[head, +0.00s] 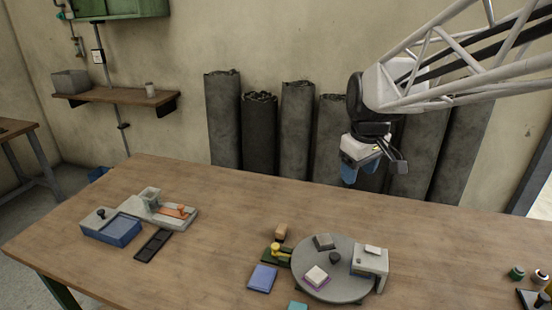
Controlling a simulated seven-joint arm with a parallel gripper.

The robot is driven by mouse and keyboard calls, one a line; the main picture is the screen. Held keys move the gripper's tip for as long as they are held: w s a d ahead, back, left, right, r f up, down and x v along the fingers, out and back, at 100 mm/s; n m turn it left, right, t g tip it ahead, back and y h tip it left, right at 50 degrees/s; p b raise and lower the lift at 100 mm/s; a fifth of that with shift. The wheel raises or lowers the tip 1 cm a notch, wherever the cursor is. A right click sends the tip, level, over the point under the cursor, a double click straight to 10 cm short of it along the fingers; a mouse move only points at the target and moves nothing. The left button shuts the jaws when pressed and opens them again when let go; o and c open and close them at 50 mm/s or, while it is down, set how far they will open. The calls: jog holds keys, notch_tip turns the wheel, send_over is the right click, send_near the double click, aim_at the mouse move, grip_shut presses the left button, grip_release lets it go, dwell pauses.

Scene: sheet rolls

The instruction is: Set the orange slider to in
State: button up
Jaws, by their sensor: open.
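The orange slider (176,211) sits on a light grey block-like device (150,213) at the left of the table. Its slot and its exact setting are too small to tell. A blue tray-like part (119,231) with a dark knob (101,213) adjoins the device at the front left. My gripper (372,174) hangs above the back of the table, right of the middle. It is open, with nothing seen between its fingers, and far to the right of the slider.
A round grey turntable (322,287) carrying several small blocks stands at the front right of the middle. A dark flat tray (153,246) lies beside the slider's device. Small jars (517,273) stand at the right.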

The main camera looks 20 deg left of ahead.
jog(key=w+a+f+n, duration=0.25)
jog(key=w+a, duration=0.25)
jog(key=a, duration=0.3)
jog(key=w+a+f+n, duration=0.1)
jog(key=w+a+n, duration=0.25)
jog(key=a, duration=0.35)
jog(key=n+g, duration=0.2)
jog(key=n, duration=0.9)
send_over(180, 206)
notch_tip(180, 206, down, 23)
jog(key=shift+d+r, duration=0.1)
jog(key=shift+f, duration=3.9)
